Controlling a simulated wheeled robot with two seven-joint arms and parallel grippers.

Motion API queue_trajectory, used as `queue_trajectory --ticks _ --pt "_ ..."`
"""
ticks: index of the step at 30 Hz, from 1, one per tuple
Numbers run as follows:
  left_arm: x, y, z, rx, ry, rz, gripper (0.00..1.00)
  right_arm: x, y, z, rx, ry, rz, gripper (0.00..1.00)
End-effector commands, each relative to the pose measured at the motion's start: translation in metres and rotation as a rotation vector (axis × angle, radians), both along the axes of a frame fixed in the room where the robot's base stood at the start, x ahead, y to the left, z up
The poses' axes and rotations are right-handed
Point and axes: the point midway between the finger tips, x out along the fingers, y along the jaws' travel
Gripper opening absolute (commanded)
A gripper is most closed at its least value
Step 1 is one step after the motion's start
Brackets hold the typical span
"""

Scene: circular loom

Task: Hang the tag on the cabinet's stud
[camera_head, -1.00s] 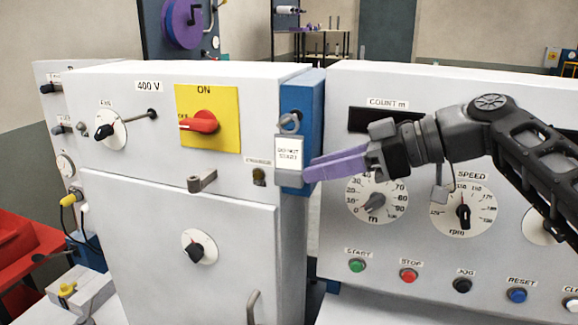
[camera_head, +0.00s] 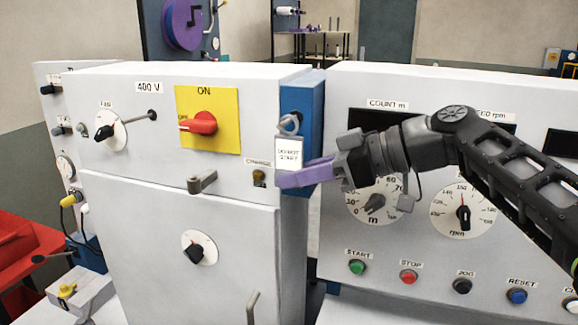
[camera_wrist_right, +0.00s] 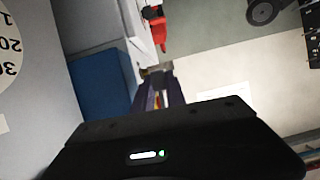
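The white tag (camera_head: 289,152), lettered "DO NOT START", is upright with a grey ring at its top, against the blue panel (camera_head: 316,105) on the cabinet's right side. My right gripper (camera_head: 282,176) has its purple fingers at the tag's lower edge, covering its bottom part. In the wrist view the fingers (camera_wrist_right: 156,85) show a narrow gap between them; whether they touch the tag is unclear. A stud (camera_head: 152,115) with a dark round end sticks out of the white cabinet (camera_head: 215,100), left of the yellow switch plate. My left gripper is not in view.
The red switch handle (camera_head: 200,124) and a grey lever (camera_head: 203,182) stick out of the cabinet front between stud and tag. The control panel (camera_head: 420,255) with dials and buttons stands to the right, behind my right arm. A red bin (camera_head: 25,245) is at lower left.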

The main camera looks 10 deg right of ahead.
Motion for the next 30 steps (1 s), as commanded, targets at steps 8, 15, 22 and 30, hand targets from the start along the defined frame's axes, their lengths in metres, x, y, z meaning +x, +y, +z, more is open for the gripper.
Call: queue_trajectory --ticks 8,15,22,30 --pt "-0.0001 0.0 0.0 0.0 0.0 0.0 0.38 0.0 -0.0002 0.0003 0.0 0.0 0.0 0.0" --pt "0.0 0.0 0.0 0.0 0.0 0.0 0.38 -0.0001 -0.0002 0.0004 0.001 -0.001 0.0 0.0" --pt "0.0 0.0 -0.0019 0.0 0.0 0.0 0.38 -0.002 0.0011 0.0009 0.0 -0.001 0.0 0.0" --pt "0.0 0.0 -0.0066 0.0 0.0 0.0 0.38 -0.0084 0.0049 0.004 0.001 -0.002 -0.001 0.0"
